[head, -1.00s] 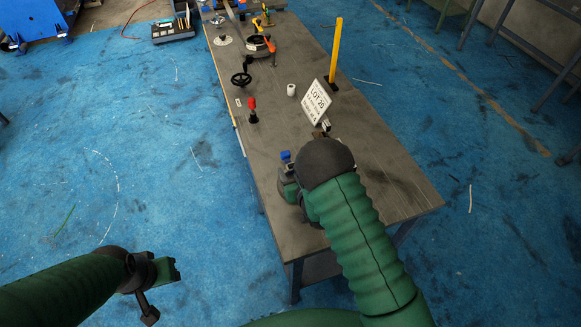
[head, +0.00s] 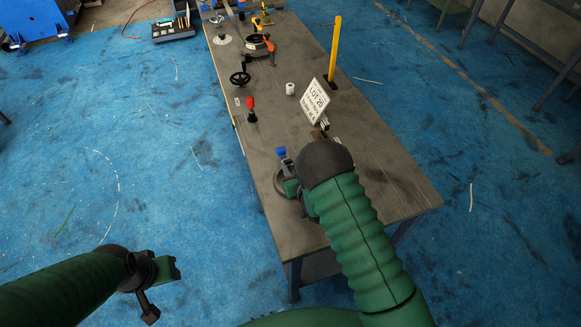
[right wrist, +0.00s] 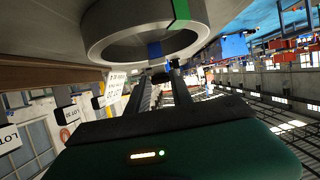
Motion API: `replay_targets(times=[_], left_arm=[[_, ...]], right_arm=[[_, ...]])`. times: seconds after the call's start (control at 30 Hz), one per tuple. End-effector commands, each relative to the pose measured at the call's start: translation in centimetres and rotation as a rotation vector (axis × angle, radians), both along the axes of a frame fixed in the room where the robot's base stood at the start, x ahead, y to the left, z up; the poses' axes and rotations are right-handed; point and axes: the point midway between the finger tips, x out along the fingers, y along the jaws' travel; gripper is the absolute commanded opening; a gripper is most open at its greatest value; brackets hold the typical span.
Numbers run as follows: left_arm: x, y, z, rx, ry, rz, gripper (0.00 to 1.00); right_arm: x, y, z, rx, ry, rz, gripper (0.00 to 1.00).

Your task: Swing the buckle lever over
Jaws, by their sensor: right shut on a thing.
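My right gripper (right wrist: 162,82) is at the near part of the bench, mostly hidden behind my right wrist in the head view. In the right wrist view its two dark fingers close in on a small dark part, which seems to be the buckle lever (right wrist: 160,76); its shape is mostly hidden. A grey metal ring (right wrist: 100,38) with a green mark and a blue mark fills the top of that view. In the head view the ring (head: 279,183) shows beside the wrist, with a blue knob (head: 281,151) behind it. My left gripper (head: 160,275) hangs over the floor, away from the bench.
The bench (head: 350,195) also bears a LOT 20 sign (head: 316,97), a white roll (head: 290,88), a red-topped knob (head: 251,106), a black handwheel (head: 240,78) and a yellow post (head: 335,50). The bench's right side is mostly clear.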

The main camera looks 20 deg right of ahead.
Motion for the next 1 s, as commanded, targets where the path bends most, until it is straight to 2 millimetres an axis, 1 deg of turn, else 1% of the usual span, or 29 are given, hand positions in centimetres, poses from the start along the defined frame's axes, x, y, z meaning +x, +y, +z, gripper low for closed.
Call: replay_targets(times=[0.03, 0.1, 0.2, 0.37, 0.53, 0.57, 0.7, 0.73, 1.0], left_arm=[[0.0, 0.0, -1.0, 0.0, 0.0, 0.0, 0.36], [0.0, 0.0, -2.3, 0.0, 0.0, -0.001, 0.36], [0.0, 0.0, -3.3, 0.0, 0.001, -0.001, 0.36], [0.0, 0.0, -3.2, 0.0, 0.0, -0.001, 0.36], [0.0, 0.0, -3.1, 0.0, 0.0, -0.001, 0.36], [0.0, 0.0, -3.1, 0.0, 0.0, -0.001, 0.36], [0.0, 0.0, -3.1, 0.0, 0.0, 0.0, 0.36], [0.0, 0.0, -3.1, 0.0, 0.0, 0.0, 0.36], [0.0, 0.0, -3.1, 0.0, 0.0, -0.001, 0.36]], right_arm=[[0.0, -0.2, -0.6, 0.0, -0.018, -0.002, 0.0], [-0.2, -0.1, -1.1, 0.001, -0.055, 0.0, 0.0], [-0.3, 0.0, -0.9, 0.002, -0.106, -0.001, 0.0], [-0.4, 0.1, -0.2, 0.002, -0.132, 0.0, 0.0], [-0.4, 0.1, -0.1, 0.002, -0.131, 0.0, 0.0], [-0.4, 0.1, -0.1, 0.002, -0.131, 0.001, 0.29], [-0.4, 0.0, -0.2, 0.002, -0.129, -0.001, 0.48], [-0.4, 0.0, -0.2, 0.002, -0.129, -0.001, 0.49], [-0.5, 0.0, -0.3, 0.001, -0.127, 0.0, 0.49]])
